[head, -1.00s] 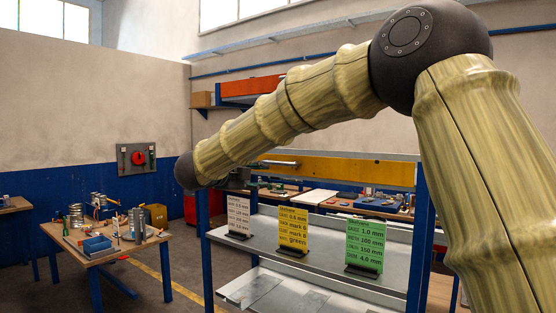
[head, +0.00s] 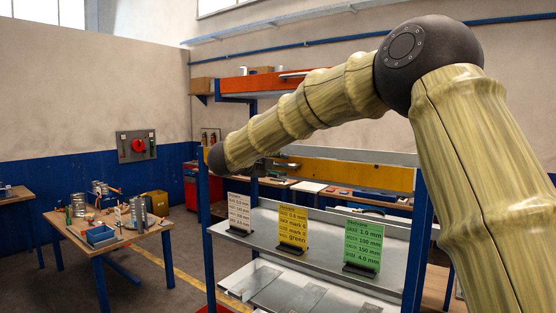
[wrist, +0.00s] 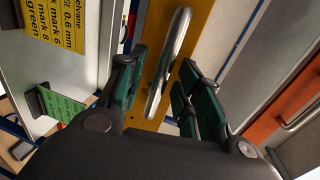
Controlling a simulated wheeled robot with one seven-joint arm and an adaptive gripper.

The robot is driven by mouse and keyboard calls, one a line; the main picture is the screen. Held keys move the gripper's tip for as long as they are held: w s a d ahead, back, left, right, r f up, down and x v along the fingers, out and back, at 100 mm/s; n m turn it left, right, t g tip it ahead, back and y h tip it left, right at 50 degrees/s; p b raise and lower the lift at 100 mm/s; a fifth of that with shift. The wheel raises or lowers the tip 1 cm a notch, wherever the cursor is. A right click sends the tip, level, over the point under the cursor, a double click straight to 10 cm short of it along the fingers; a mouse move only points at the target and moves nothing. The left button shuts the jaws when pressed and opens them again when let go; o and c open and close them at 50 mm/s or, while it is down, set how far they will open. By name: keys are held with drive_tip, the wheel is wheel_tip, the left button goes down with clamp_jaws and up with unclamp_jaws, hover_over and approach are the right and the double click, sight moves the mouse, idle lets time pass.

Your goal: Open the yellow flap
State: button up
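The yellow flap (head: 350,174) is a long panel along the upper part of the metal rack, partly hidden by my arm in the head view. Its silver bar handle (head: 289,164) shows near its left end. In the wrist view the flap (wrist: 152,112) runs behind my fingers, and the handle (wrist: 171,58) stands out from it. My gripper (wrist: 160,88) is open, with green-padded fingers on both sides of the handle. A gap shows on each side, and I cannot see any contact.
White (head: 239,213), yellow (head: 292,227) and green (head: 362,246) sign cards stand on the rack shelf (head: 325,258) below. A blue rack post (head: 420,235) rises at the right. A cluttered wooden table (head: 150,228) is at the left, with open floor between.

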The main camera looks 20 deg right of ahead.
drive_tip(key=shift+w+d, duration=0.2)
drive_tip(key=shift+d, duration=0.15)
clamp_jaws()
drive_tip(key=shift+f, duration=0.1)
